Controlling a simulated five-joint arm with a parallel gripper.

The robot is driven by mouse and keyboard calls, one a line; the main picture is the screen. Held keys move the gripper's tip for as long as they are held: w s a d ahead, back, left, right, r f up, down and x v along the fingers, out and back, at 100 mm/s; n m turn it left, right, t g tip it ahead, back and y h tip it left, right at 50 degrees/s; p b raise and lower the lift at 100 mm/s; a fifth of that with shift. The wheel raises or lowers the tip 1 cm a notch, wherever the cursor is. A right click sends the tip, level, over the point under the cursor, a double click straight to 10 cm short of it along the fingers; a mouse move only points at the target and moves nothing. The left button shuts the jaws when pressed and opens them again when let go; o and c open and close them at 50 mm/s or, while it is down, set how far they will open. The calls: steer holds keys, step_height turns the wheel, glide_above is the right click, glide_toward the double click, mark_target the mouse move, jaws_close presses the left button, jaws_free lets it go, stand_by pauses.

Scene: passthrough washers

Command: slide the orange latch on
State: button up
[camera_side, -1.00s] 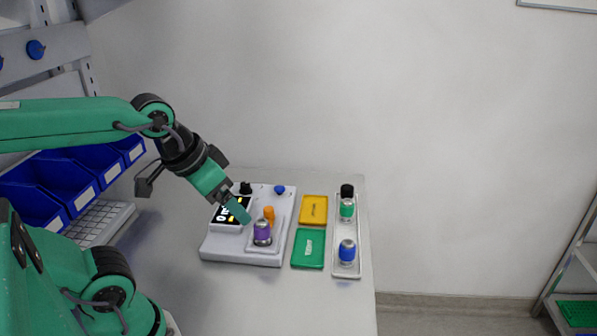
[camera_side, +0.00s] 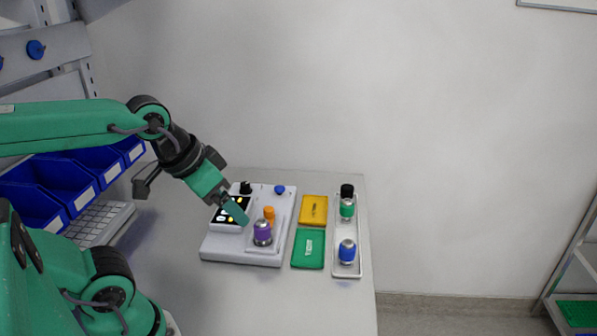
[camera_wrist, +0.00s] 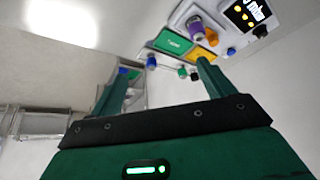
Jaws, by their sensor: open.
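The orange latch (camera_side: 269,213) stands up on a white fixture (camera_side: 222,250), just behind a purple-and-silver cylinder (camera_side: 262,232). In the wrist view the orange part (camera_wrist: 212,38) shows near the top, next to the purple cylinder (camera_wrist: 195,27). My gripper (camera_side: 238,212) is just left of the latch in the side view and appears apart from it. The wrist view shows my gripper (camera_wrist: 158,78) open, with nothing between its fingers. The side view does not show its exact height above the fixture.
A black display panel (camera_side: 232,209) is on the fixture, with a black knob (camera_side: 245,187) and a blue knob (camera_side: 280,189) behind. To the right are a yellow tray (camera_side: 313,211), a green tray (camera_side: 308,249) and a white tray (camera_side: 347,274) holding green and blue cylinders. The front table is clear.

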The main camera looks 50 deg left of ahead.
steer(key=shift+c, duration=0.2)
steer(key=shift+w, duration=0.1)
steer(key=c, duration=0.7)
steer(key=g, duration=0.5)
glide_above(268, 208)
steer(key=f, duration=1)
steer(key=shift+d, duration=0.25)
steer(key=shift+a+f+g, duration=0.2)
steer(key=shift+f+g, duration=0.05)
steer(key=shift+g, duration=0.05)
steer(key=shift+f, duration=0.15)
steer(key=shift+f, duration=3.75)
